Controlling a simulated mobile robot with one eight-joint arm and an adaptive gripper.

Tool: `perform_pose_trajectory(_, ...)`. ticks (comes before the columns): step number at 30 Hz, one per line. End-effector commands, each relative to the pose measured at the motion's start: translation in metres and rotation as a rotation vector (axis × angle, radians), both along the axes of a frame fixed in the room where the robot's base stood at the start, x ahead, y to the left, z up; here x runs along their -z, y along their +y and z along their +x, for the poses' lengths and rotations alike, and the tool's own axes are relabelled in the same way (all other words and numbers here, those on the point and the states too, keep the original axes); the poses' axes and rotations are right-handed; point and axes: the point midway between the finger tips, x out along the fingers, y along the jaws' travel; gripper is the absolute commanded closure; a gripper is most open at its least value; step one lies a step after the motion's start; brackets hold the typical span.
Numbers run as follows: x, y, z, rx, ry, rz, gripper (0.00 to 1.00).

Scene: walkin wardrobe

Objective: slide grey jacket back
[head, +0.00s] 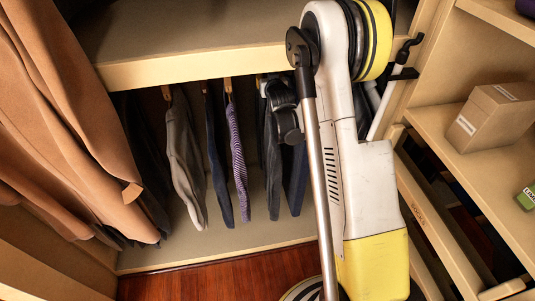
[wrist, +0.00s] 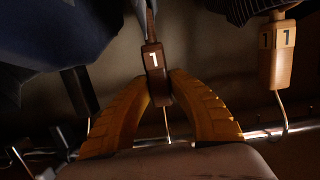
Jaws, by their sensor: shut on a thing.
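My gripper (wrist: 157,85) has its two yellow fingers closed on a wooden hanger (wrist: 155,62) with a white "1" tag, in the wrist view. A narrow grey garment part (wrist: 143,15) shows above this hanger. In the head view a dark grey garment (head: 270,150) hangs just below my wrist, between a purple striped garment (head: 238,150) and a navy one (head: 295,175). It seems to be the one on the held hanger. A lighter grey-taupe jacket (head: 184,155) hangs farther left, clear of my gripper. My fingertips are hidden in the head view.
A metal rail (wrist: 270,133) runs across the wrist view. Another tagged hanger (wrist: 277,55) is on the right, a dark blue garment (wrist: 50,40) on the left. A shelf (head: 200,65) lies above the clothes. Brown coats (head: 70,110) hang left; a cardboard box (head: 490,120) is right.

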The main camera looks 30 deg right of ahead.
Motion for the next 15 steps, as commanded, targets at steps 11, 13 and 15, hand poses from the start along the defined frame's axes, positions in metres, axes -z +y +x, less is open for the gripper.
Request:
perform_pose_trajectory(11, -0.0023, -0.0001, 0.0004, 0.000, -0.001, 0.000, 1.00)
perform_pose_trajectory(13, -0.0027, 0.0005, 0.0006, 0.000, -0.001, 0.000, 1.00)
perform_pose_trajectory(15, -0.0026, 0.0027, 0.0013, -0.001, -0.001, -0.001, 1.00)
